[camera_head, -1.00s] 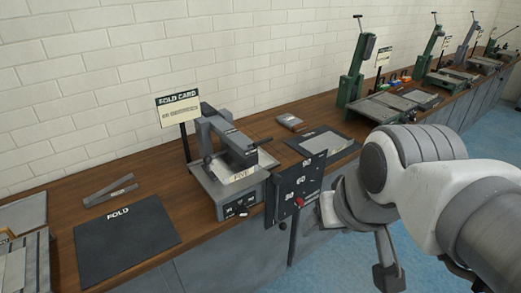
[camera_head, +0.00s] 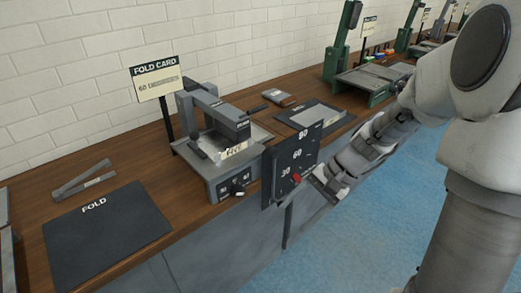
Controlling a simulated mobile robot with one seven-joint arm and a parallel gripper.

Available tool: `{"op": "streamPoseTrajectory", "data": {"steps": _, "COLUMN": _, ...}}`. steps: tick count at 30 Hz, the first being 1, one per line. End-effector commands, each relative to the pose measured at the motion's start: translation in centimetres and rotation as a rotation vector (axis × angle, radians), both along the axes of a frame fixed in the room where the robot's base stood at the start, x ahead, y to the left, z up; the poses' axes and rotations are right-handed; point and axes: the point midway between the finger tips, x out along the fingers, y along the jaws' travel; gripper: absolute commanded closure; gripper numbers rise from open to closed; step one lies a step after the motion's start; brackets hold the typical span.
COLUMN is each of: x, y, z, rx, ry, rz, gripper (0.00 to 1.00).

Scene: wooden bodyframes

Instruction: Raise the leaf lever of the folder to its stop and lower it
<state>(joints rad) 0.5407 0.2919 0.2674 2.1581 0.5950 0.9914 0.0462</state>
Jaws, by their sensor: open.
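The folder (camera_head: 216,178) is a grey machine on the wooden bench, with a raised grey arm and dark head over a piece marked "FOLD". A black upright plate (camera_head: 272,178) marked 30, 60 and 90 stands at its right front. A small red part (camera_head: 296,178), perhaps the leaf lever's grip or pointer, shows low on this plate, near the 30. I cannot make out the rest of the lever. My gripper (camera_head: 318,180) is open just right of the red part. I cannot tell whether they touch.
A sign (camera_head: 157,79) reads "FOLD CARD, 60 DEGREES". A black "FOLD" mat (camera_head: 105,232) and a grey hinged tool (camera_head: 84,179) lie left. A grey-topped tray (camera_head: 313,116) and a small block (camera_head: 277,97) lie right. Blue floor is free in front.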

Motion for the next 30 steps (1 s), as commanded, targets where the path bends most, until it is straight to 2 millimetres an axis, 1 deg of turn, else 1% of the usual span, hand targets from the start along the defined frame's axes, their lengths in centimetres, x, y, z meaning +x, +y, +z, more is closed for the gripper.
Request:
{"op": "streamPoseTrajectory", "data": {"steps": 1, "x": 0.6, "y": -0.4, "z": -2.1, "rx": 0.056, "ry": 0.032, "rz": -0.05, "gripper": 0.3}}
{"op": "streamPoseTrajectory", "data": {"steps": 3, "x": 1.5, "y": -0.8, "z": -4.0, "rx": 0.135, "ry": 0.066, "rz": -0.118, "gripper": 0.3}}
{"op": "streamPoseTrajectory", "data": {"steps": 11, "x": 5.1, "y": -3.0, "z": -10.5, "rx": 0.444, "ry": 0.162, "rz": -0.387, "gripper": 0.3}}
{"op": "streamPoseTrajectory", "data": {"steps": 14, "x": 6.5, "y": -4.3, "z": -12.9, "rx": 0.569, "ry": 0.186, "rz": -0.498, "gripper": 0.3}}
{"op": "streamPoseTrajectory", "data": {"steps": 18, "x": 8.3, "y": -6.5, "z": -16.1, "rx": 0.75, "ry": 0.208, "rz": -0.657, "gripper": 0.3}}
{"op": "streamPoseTrajectory", "data": {"steps": 24, "x": 10.3, "y": -10.2, "z": -20.1, "rx": 0.984, "ry": 0.217, "rz": -0.867, "gripper": 0.3}}
{"op": "streamPoseTrajectory", "data": {"steps": 27, "x": 10.9, "y": -11.7, "z": -21.3, "rx": 1.065, "ry": 0.213, "rz": -0.938, "gripper": 0.3}}
{"op": "streamPoseTrajectory", "data": {"steps": 30, "x": 11.2, "y": -12.5, "z": -22.0, "rx": 1.111, "ry": 0.212, "rz": -0.98, "gripper": 0.3}}
